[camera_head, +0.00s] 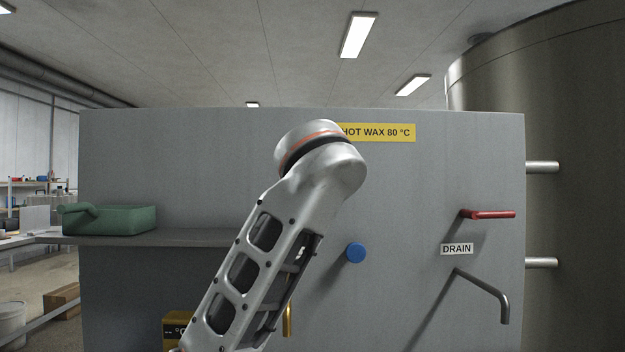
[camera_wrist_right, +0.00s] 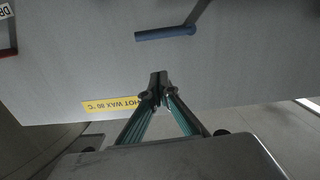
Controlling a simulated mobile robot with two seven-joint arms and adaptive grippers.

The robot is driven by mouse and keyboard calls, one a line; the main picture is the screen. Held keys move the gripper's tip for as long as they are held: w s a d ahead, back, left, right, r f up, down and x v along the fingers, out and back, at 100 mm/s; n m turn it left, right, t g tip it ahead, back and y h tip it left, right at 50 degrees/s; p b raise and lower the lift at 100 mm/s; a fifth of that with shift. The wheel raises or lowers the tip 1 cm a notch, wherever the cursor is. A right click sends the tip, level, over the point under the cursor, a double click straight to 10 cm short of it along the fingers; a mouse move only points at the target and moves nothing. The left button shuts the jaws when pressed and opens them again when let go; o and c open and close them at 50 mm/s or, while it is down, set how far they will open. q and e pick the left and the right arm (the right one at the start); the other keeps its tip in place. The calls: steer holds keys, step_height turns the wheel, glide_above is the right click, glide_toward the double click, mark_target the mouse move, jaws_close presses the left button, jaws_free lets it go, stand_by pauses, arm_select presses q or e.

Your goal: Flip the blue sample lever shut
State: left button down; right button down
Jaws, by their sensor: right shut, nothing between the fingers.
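The blue sample lever (camera_wrist_right: 165,33) shows in the right wrist view as a short bar near the top, in front of the grey panel. In the head view it shows as a blue round end (camera_head: 356,252), just right of my arm. My right gripper (camera_wrist_right: 158,88) is shut and empty. Its fingertips are below the lever in the wrist picture, apart from it. In the head view my right gripper is hidden, and my arm covers the middle of the panel. My left gripper is not in view.
The grey panel (camera_head: 430,180) bears a yellow hot wax sign (camera_head: 385,132), a red lever (camera_head: 490,214), a DRAIN label (camera_head: 457,249) and a grey bent pipe (camera_head: 490,285). A green object (camera_head: 115,219) rests on a shelf (camera_head: 180,240) at left. A large metal tank (camera_head: 575,180) stands at right.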

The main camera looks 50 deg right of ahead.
steer(key=v, duration=0.4)
steer(key=shift+f, duration=0.1)
stand_by(0.6)
